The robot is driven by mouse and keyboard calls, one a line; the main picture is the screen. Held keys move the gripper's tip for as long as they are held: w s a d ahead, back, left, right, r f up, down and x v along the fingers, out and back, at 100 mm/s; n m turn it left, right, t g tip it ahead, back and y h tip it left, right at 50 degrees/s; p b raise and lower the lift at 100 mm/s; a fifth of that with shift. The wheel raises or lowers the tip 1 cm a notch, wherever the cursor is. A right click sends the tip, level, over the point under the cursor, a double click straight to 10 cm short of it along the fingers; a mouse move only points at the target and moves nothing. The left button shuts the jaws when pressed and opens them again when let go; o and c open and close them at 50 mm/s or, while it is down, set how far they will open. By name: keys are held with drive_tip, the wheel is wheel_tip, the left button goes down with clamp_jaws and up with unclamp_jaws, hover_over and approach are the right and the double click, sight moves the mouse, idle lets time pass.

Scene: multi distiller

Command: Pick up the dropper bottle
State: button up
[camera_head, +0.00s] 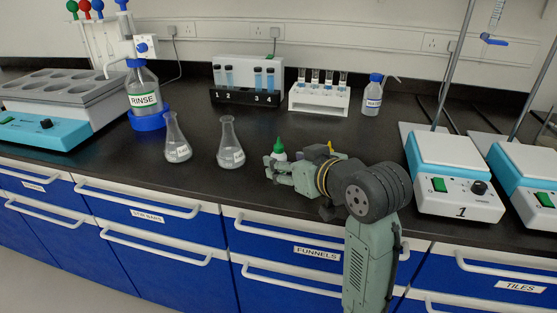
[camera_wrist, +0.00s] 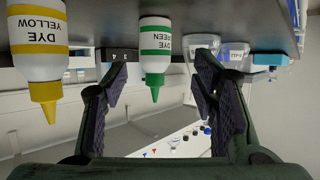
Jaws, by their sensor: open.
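A white dropper bottle with a green cap and a green label reading DYE GREEN (camera_wrist: 155,45) shows upside down in the wrist view, in the gap between my fingers. In the head view its green cap (camera_head: 279,145) shows just behind my fingers, which hide its lower part. A second dropper bottle, labelled DYE YELLOW (camera_wrist: 37,45), is left of my fingers in the wrist view. In the head view only its yellow tip (camera_head: 331,147) shows behind my arm. My gripper (camera_head: 271,168) is open, low over the bench; its fingers also show in the wrist view (camera_wrist: 160,78).
Two conical flasks (camera_head: 229,148) (camera_head: 177,142) stand left of my gripper on the black bench. A vial rack (camera_head: 318,102) and a wash bottle (camera_head: 372,97) are behind. Blue hotplates (camera_head: 455,170) stand at right. Bench between flasks and racks is clear.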

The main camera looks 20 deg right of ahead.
sight(283, 160)
drive_tip(key=shift+d+p+x, duration=0.15)
drive_tip(key=shift+p+x, duration=0.15)
drive_tip(key=shift+x, duration=1.2)
drive_tip(key=shift+d+p+x, duration=0.1)
drive_tip(key=shift+p+x, duration=0.15)
drive_tip(key=shift+x, duration=1.25)
drive_tip(key=shift+c, duration=0.5)
drive_tip(key=c, duration=0.9)
drive_tip(key=shift+o, duration=0.2)
